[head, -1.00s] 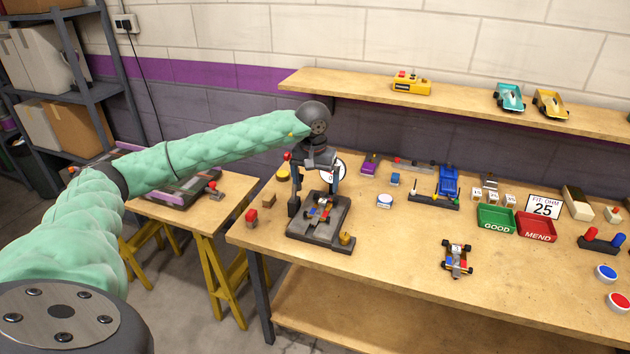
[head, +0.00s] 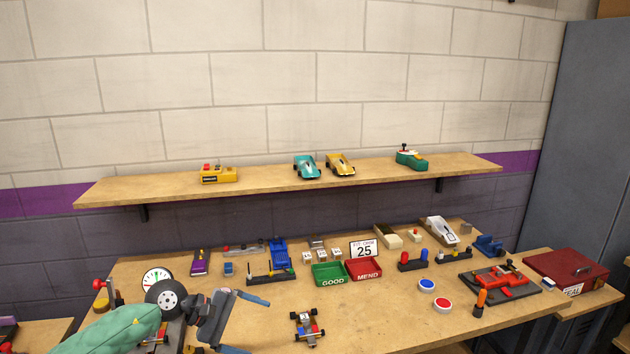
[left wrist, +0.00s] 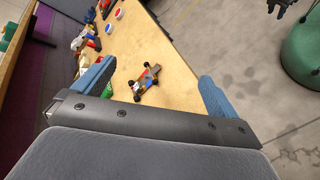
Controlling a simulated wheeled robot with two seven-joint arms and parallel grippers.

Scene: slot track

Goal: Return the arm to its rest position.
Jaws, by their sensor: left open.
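My left arm comes in from the lower left of the head view in its mint-green sleeve. My left gripper (head: 243,322) is over the front left of the workbench (head: 375,325), with its blue-grey fingers apart and nothing between them. In the left wrist view the gripper (left wrist: 155,82) is also open and empty. A small car chassis with black wheels (head: 308,328) lies on the bench to the right of the gripper, apart from it. It also shows in the left wrist view (left wrist: 146,80) beyond the fingers. My right gripper is not clearly seen.
A green tray (head: 330,283) and a red tray (head: 378,277) stand mid-bench. Behind my arm are a round dial (head: 157,280) and a dark fixture, mostly hidden. A wall shelf (head: 270,184) holds toy cars. Bare floor (left wrist: 235,60) shows beside the bench.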

